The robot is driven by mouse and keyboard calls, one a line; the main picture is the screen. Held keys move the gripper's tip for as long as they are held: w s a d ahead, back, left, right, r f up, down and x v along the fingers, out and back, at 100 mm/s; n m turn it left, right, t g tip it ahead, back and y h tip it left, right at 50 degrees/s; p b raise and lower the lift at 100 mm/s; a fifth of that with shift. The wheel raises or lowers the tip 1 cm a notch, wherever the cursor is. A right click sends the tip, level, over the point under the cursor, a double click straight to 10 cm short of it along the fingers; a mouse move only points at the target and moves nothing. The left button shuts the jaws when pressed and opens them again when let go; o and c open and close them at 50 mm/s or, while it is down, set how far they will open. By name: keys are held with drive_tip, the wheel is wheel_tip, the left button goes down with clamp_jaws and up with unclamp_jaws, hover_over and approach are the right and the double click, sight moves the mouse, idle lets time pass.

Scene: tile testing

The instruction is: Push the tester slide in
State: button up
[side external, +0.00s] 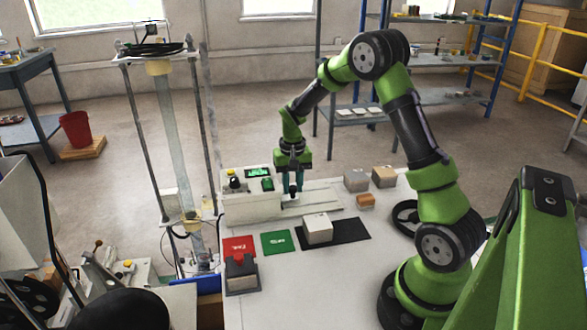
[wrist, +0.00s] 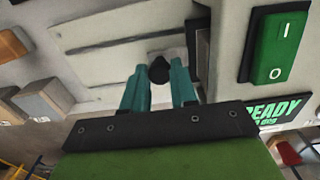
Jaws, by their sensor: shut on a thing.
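The tester (side external: 250,207) is a pale box at the back left of the white table. Its slide (side external: 325,195) is a flat pale plate reaching out to the right; the plate also fills the upper left of the wrist view (wrist: 95,45). My gripper (side external: 292,193) points down over the slide beside the tester's right side. In the wrist view my gripper (wrist: 159,88) has its teal fingers on either side of a dark knob (wrist: 159,70) and is shut on it. The knob's lower part is hidden. The tester's display (wrist: 278,110) reads READY.
A green switch (wrist: 274,50) sits on the tester near my fingers. A pale block (side external: 317,228) stands on a black mat (side external: 352,231), with green (side external: 276,242) and red (side external: 238,245) mats to its left. Grey (side external: 356,180), tan (side external: 384,176) and orange (side external: 366,201) blocks stand right of the slide.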

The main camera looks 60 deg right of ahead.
drive_tip(key=shift+w+a+r, duration=0.1)
drive_tip(key=shift+w+a, duration=0.45)
drive_tip(key=shift+w, duration=0.1)
